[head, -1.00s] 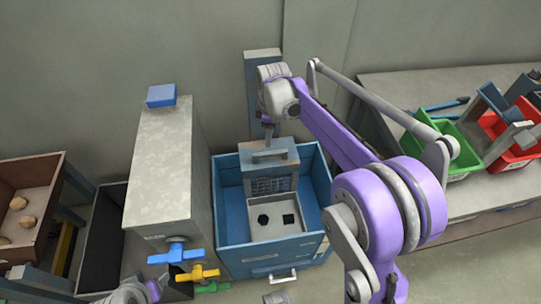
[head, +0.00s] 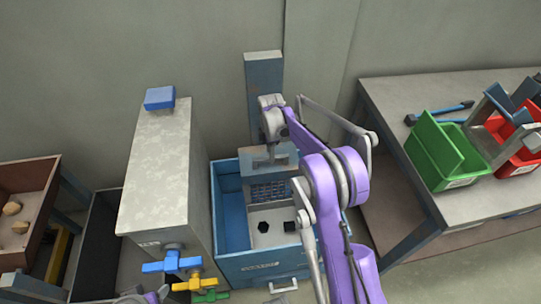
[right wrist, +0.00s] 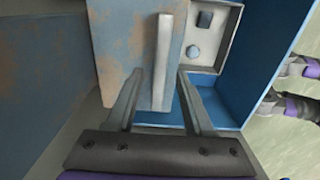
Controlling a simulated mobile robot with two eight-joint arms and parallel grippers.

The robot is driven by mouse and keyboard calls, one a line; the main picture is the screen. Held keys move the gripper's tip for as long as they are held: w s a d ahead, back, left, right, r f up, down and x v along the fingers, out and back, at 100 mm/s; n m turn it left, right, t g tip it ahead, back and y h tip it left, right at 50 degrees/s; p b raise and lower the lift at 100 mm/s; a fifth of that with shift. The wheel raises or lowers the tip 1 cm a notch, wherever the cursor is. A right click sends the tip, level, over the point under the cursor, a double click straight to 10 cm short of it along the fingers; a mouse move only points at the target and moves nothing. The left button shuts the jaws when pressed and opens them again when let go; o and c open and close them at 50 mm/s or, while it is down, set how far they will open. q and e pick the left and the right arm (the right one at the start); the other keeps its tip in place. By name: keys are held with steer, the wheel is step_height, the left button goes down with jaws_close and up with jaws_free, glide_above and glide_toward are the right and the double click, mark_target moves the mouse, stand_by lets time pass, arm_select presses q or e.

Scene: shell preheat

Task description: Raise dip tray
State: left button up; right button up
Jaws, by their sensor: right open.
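The dip tray (head: 270,213) is a light grey tray with a tall blue-grey back plate (head: 284,161), sitting inside the blue tank (head: 231,222). Two dark pieces, one hexagonal (head: 263,226) and one squarish (head: 289,226), lie in it. My right gripper (head: 271,154) is at the top of the back plate. In the right wrist view its fingers (right wrist: 161,78) are open, one on each side of the pale handle bar (right wrist: 164,50), with gaps showing. My left arm shows only in part at the bottom left of the head view; its fingers do not show.
A tall grey cabinet (head: 158,175) with blue, yellow and green valves stands left of the tank. A blue-grey post (head: 264,78) rises behind it. A bench (head: 408,92) with green (head: 440,148) and red (head: 519,158) bins is at right.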

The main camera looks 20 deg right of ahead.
steer(key=shift+f, duration=0.85)
jaws_close()
stand_by(0.8)
